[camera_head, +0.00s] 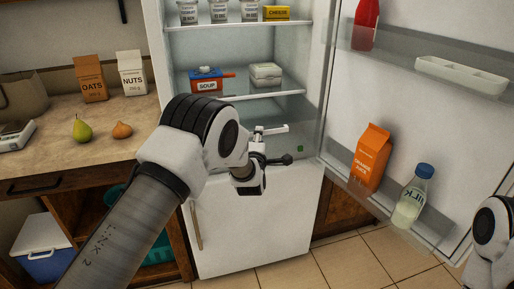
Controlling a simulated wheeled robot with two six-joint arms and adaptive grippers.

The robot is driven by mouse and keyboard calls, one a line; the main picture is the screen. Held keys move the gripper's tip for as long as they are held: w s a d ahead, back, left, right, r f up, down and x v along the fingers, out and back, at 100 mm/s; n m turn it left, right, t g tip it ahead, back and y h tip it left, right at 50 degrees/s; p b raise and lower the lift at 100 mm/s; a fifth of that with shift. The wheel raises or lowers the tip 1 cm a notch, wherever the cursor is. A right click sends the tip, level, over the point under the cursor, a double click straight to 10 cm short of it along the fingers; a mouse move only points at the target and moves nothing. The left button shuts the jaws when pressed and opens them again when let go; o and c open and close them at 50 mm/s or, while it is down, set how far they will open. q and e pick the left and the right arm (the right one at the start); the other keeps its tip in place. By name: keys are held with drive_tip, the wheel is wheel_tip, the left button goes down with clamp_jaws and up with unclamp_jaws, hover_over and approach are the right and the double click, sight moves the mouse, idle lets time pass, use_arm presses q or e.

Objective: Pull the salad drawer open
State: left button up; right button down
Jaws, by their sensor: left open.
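The refrigerator (274,226) stands with its upper door swung open to the right. The pale salad drawer (306,128) is low in the compartment, below the lower shelf, and a small green patch shows there. My left arm hides much of the drawer, and I cannot make out its handle or whether it is open at all. My left gripper (285,145) is open in front of the drawer, its fingers spread apart, with nothing seen between them. I cannot tell whether it touches the drawer. Part of my right arm shows at the right edge; its gripper is out of view.
The open door (405,123) carries an orange carton (370,158), a milk bottle (412,197) and a red bottle (365,24). A soup box (207,83) and a pale container (265,73) sit on the lower shelf. A counter (55,155) is at left.

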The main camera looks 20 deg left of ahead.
use_arm(q)
drive_tip(key=v, duration=1)
drive_tip(key=shift+s, duration=0.1)
drive_tip(key=s+a+f+m+g+h+p, duration=0.1)
drive_tip(key=s+a+f+m+g+p, duration=0.2)
drive_tip(key=s+f, duration=0.65)
drive_tip(key=s+a+f+m+g+p, duration=0.1)
drive_tip(key=s+a+f+g+p, duration=0.25)
drive_tip(key=s+f+g, duration=0.45)
drive_tip(key=s+d+f+m+g+h+p, duration=0.1)
drive_tip(key=s+f+m+g, duration=0.1)
drive_tip(key=s+m, duration=0.6)
drive_tip(key=s+d+f+m+g+h+p, duration=0.1)
drive_tip(key=s+m, duration=0.7)
drive_tip(key=s, duration=1)
wheel_tip(320, 180, down, 2)
drive_tip(key=d+g+h, duration=0.1)
drive_tip(key=g, duration=0.2)
drive_tip(key=shift+s+g, duration=0.35)
drive_tip(key=shift+g, duration=0.05)
